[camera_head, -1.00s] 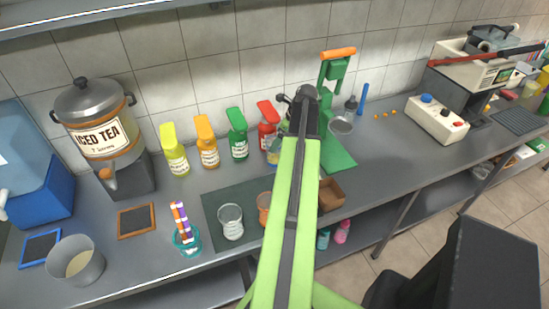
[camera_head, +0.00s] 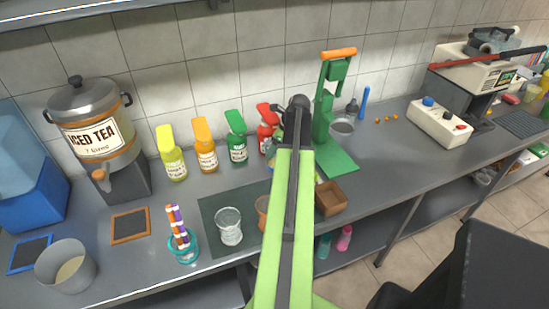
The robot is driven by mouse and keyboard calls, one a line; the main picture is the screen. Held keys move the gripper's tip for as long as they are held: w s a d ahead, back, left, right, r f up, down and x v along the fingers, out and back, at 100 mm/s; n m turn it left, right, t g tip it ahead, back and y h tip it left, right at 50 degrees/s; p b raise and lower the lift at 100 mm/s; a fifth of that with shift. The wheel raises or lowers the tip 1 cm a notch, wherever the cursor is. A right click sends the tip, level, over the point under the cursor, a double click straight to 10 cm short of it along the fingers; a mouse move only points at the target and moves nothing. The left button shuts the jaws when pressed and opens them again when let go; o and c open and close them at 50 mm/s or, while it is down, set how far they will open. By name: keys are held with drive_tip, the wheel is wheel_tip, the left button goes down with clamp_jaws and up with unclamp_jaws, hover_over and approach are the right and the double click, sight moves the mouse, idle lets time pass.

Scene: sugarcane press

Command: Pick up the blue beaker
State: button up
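My arm reaches up the middle of the view. My gripper (camera_head: 294,108) is the small dark end at its top, in front of the back of the counter; whether its fingers are open is not clear. A small bluish vessel (camera_head: 271,158) shows just left of the arm, beside the red bottle, mostly hidden by the arm; I cannot tell if it is the blue beaker. A teal-blue see-through cup (camera_head: 184,254) holding striped straws stands at the counter's front left. A clear glass beaker (camera_head: 229,232) and an orange vessel (camera_head: 262,205), partly hidden, stand on the dark mat (camera_head: 213,209).
Yellow (camera_head: 173,160), orange (camera_head: 205,152), green (camera_head: 237,142) and red (camera_head: 267,130) bottles line the back. A green press (camera_head: 336,155) and brown box (camera_head: 331,198) stand right of my arm. An iced tea dispenser (camera_head: 95,125) and grey pot (camera_head: 64,270) stand left.

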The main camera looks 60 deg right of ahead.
clamp_jaws()
drive_tip(key=shift+s+r, duration=0.1)
drive_tip(key=shift+r, duration=0.05)
drive_tip(key=s+d+r+p, duration=0.1)
drive_tip(key=s+r+p, duration=0.3)
drive_tip(key=s, duration=0.2)
drive_tip(key=s+r+p, duration=0.3)
drive_tip(key=s+p, duration=0.1)
drive_tip(key=s, duration=0.3)
drive_tip(key=shift+s+d+r, duration=0.3)
drive_tip(key=shift+d+r, duration=0.05)
drive_tip(key=shift+s, duration=0.1)
